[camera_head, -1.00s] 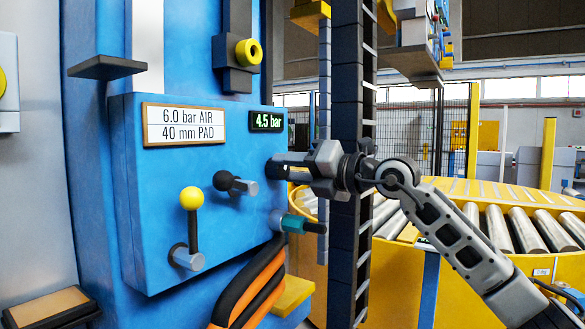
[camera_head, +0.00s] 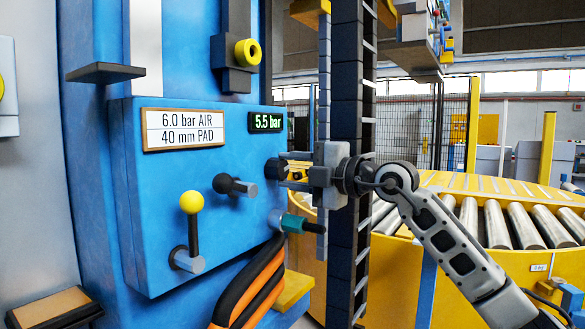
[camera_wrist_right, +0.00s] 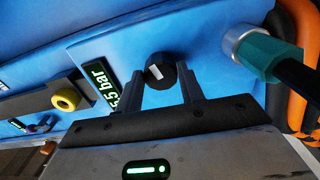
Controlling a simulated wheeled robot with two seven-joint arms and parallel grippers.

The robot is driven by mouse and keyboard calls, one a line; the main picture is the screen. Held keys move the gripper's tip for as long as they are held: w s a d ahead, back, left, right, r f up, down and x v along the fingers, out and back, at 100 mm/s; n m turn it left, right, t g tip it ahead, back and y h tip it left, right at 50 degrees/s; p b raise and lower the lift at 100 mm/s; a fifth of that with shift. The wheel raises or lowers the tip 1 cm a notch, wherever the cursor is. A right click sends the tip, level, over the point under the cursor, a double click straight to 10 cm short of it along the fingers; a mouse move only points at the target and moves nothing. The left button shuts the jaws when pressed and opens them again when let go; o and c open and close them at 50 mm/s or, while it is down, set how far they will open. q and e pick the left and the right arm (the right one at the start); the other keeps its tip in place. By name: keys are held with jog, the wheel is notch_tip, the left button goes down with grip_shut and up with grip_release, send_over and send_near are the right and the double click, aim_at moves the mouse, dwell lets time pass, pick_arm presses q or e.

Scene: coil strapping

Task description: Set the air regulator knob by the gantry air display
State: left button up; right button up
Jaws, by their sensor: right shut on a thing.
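The air display (camera_head: 267,122) on the blue panel reads 5.5 bar in the head view; it shows sideways in the right wrist view (camera_wrist_right: 98,88). A label plate (camera_head: 184,129) beside it reads 6.0 bar AIR, 40 mm PAD. The black regulator knob (camera_head: 276,169) with a pale mark is below the display; in the right wrist view the knob (camera_wrist_right: 161,71) lies between the fingertips. My right gripper (camera_head: 291,170) is shut on the knob, its fingers (camera_wrist_right: 161,85) on either side of it. My left gripper is not in view.
A yellow-knobbed lever (camera_head: 191,215) and a black-knobbed lever (camera_head: 232,185) stick out left of the regulator knob. A teal connector (camera_head: 292,223) sits just below my right gripper. Orange and black hoses (camera_head: 247,285) hang lower. A roller conveyor (camera_head: 480,220) is at right.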

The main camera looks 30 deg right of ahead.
jog(key=shift+m, duration=0.5)
jog(key=o, duration=1)
pick_arm(q)
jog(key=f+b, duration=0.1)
jog(key=b, duration=0.1)
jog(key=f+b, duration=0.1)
jog(key=b, duration=0.2)
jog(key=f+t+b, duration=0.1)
jog(key=b, duration=0.2)
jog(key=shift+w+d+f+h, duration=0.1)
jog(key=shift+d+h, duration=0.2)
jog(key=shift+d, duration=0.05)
pick_arm(e)
jog(key=v, duration=1.6)
